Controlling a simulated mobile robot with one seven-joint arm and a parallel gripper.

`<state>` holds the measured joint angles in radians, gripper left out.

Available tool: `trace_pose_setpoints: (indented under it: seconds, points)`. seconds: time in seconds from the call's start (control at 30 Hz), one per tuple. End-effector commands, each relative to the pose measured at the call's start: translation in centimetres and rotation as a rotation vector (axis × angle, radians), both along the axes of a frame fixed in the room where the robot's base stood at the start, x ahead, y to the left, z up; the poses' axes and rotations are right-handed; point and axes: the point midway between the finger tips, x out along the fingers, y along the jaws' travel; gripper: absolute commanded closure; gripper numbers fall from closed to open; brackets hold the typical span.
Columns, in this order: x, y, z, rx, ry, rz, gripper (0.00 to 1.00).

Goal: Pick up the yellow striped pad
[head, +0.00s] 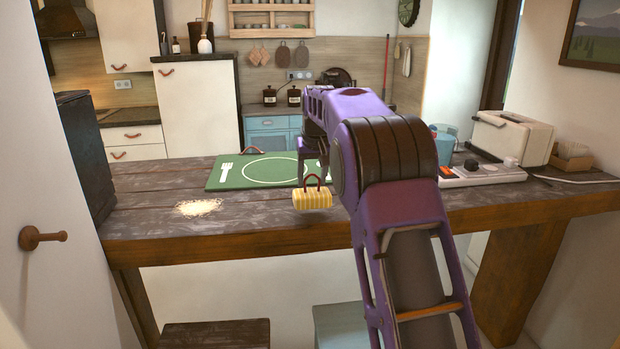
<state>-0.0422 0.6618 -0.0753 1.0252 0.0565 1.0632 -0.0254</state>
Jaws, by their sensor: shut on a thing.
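The yellow striped pad (312,200) has a red loop handle on top. It hangs below my gripper (312,176), in front of the green placemat in the picture. My gripper is purple and shut on the pad by its handle; the fingertips are small and partly hidden by my arm. The pad seems to be above the table (270,235) near its front edge, but the exact gap is hard to tell.
A green placemat (225,183) with a plate and fork print lies behind the pad. A pale crumb pile (199,207) is to the left. A white toaster (510,137), a blue pitcher (442,140) and a device panel (480,173) stand at the right. Stools are below.

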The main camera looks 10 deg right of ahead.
Motion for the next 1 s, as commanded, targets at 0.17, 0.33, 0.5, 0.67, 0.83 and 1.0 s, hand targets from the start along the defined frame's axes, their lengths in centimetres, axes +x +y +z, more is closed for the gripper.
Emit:
trace_pose_setpoints:
  seconds: [0.17, 0.33, 0.5, 0.67, 0.83, 1.0]
  points:
    - [-2.9, 0.0, -0.1, 0.001, -0.001, 0.0, 1.0]
    - [-5.8, 0.0, 0.0, 0.001, -0.001, 0.0, 1.0]
    - [-8.6, 0.0, 0.0, 0.0, -0.001, 0.0, 1.0]
    - [-10.7, 0.0, 0.0, 0.0, -0.001, 0.001, 1.0]
    - [-12.1, 0.0, 0.0, 0.0, 0.0, 0.001, 1.0]
    - [-12.8, 0.0, -1.1, -0.001, 0.003, 0.0, 1.0]
